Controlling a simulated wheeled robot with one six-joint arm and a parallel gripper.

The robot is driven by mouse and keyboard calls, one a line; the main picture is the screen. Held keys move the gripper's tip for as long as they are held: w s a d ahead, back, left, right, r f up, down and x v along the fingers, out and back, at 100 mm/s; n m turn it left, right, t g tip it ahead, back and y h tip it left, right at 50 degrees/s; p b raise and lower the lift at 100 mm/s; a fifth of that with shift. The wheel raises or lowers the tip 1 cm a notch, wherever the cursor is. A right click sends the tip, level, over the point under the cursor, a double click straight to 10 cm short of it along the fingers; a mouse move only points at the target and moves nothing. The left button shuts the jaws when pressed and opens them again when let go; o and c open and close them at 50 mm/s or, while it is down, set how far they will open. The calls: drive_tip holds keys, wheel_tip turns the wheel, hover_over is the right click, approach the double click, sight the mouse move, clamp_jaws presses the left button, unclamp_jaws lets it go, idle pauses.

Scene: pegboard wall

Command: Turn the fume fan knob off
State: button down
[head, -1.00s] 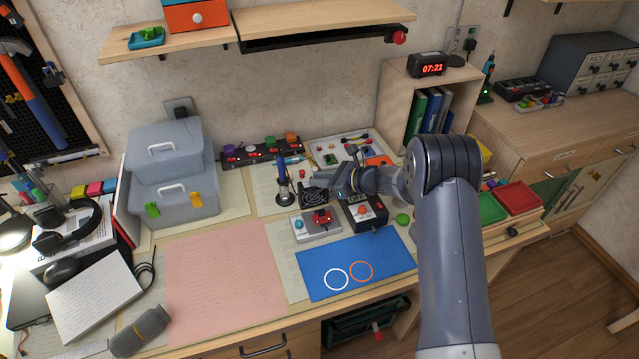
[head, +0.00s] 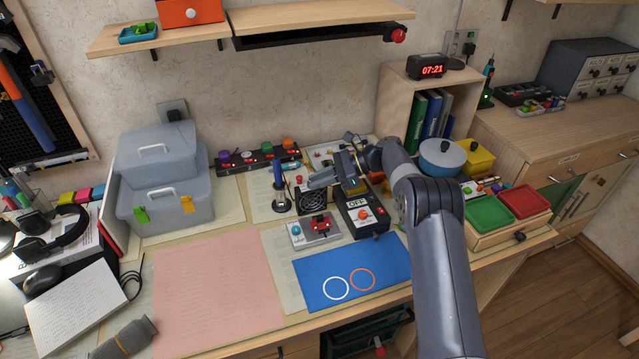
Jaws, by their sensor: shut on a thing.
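The fume fan (head: 312,199) is a small black unit with a round grille, on the desk behind the grey switch box. My gripper (head: 336,182) is at the fan's back right, beside the dark box marked OFF (head: 358,204). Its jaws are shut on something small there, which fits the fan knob. The knob itself is hidden behind the fingers, so its setting cannot be read. The dark box has a red-orange button on its front part.
A grey box with a red switch (head: 320,227) stands just in front of the fan. A soldering iron stand (head: 281,195) is close on the left. A blue mat (head: 320,265) lies in front. A shelf (head: 300,20) overhangs the back wall.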

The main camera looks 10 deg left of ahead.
drive_tip(key=shift+w+a+n+g+h+b, duration=0.15)
drive_tip(key=shift+n+g+h+b, duration=0.25)
drive_tip(key=shift+n+g+b, duration=0.45)
idle(0.5)
drive_tip(key=c, duration=1.3)
unclamp_jaws()
drive_tip(key=shift+r, duration=0.1)
